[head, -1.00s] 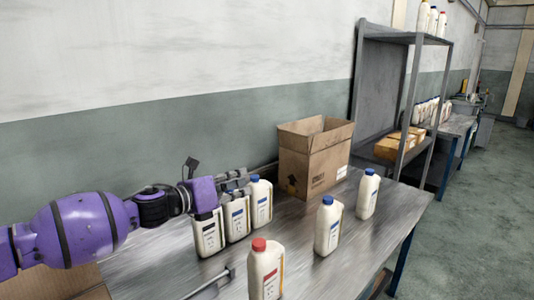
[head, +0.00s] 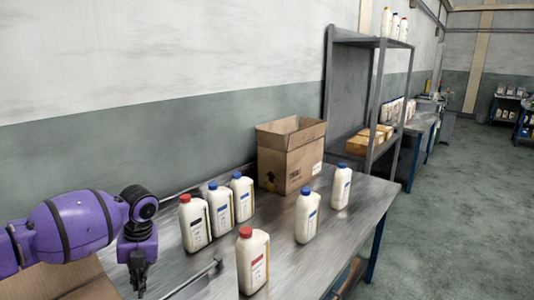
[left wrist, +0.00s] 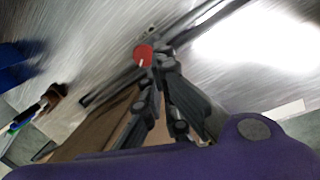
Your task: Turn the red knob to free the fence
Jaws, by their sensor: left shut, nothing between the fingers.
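A small red knob (left wrist: 144,54) with a white mark shows in the left wrist view, on or beside a thin metal bar on the table. My left gripper (left wrist: 160,62) is shut and empty, its fingertips close to the knob; I cannot tell whether they touch. In the head view the left gripper (head: 138,284) points down at the table's near left. A thin metal rail, apparently the fence (head: 196,280), lies to its right. The knob is not visible in the head view. My right gripper is not in view.
Several white bottles stand on the table; one with a red cap (head: 253,262) is right of the rail. A row with a red-capped bottle (head: 194,224) stands behind. An open cardboard box (head: 287,163) is at the back. A shelf rack (head: 378,90) stands beyond.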

